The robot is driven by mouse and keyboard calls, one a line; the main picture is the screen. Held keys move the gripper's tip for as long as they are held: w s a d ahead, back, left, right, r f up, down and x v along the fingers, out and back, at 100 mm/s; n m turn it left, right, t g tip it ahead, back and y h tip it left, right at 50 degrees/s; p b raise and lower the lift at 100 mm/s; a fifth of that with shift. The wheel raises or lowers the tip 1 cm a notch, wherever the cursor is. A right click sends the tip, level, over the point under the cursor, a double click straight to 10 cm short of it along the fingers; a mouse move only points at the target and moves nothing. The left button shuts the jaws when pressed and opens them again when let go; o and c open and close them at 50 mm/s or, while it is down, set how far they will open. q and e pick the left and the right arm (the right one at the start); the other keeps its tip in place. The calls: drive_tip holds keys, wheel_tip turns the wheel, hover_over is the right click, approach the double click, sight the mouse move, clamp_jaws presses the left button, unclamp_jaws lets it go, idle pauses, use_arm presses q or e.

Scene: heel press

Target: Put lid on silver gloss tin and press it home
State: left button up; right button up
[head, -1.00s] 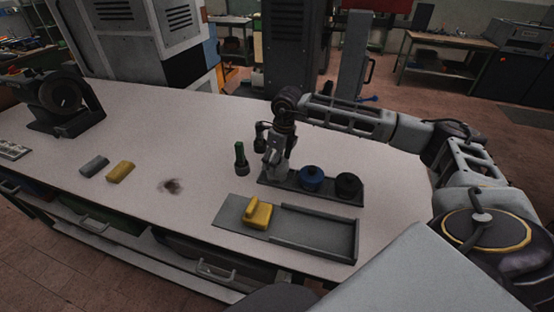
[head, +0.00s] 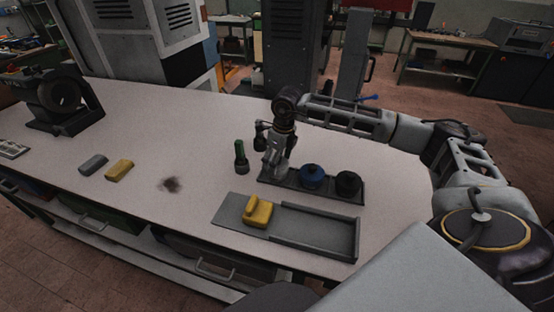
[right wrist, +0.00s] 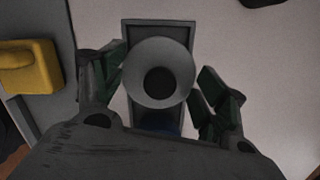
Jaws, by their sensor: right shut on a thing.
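My right gripper (head: 274,168) points down over the left end of a dark rack (head: 327,187) on the table. In the right wrist view its fingers (right wrist: 160,82) stand on either side of a round silver-grey piece (right wrist: 134,80) with a dark round centre, and they are shut on it. I cannot tell whether this is the lid alone or the lid on the silver tin. In the head view the gripper hides most of that place. A blue tin (head: 312,177) and a black tin (head: 348,184) stand to its right on the rack. My left gripper is not in view.
A grey tray (head: 318,232) lies nearer, with a yellow handled block (head: 258,211) on its left part. A dark, green-topped upright object (head: 241,158) stands left of the gripper. Grey (head: 94,165) and yellow (head: 119,170) blocks lie further left. The table's back middle is clear.

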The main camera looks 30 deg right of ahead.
drive_tip(key=shift+f, duration=0.3)
idle(0.6)
drive_tip(key=o, duration=0.9)
drive_tip(key=shift+r, duration=0.2)
drive_tip(key=shift+r+p, duration=1.45)
drive_tip(key=shift+r, duration=1.9)
drive_tip(key=shift+s+f, duration=0.1)
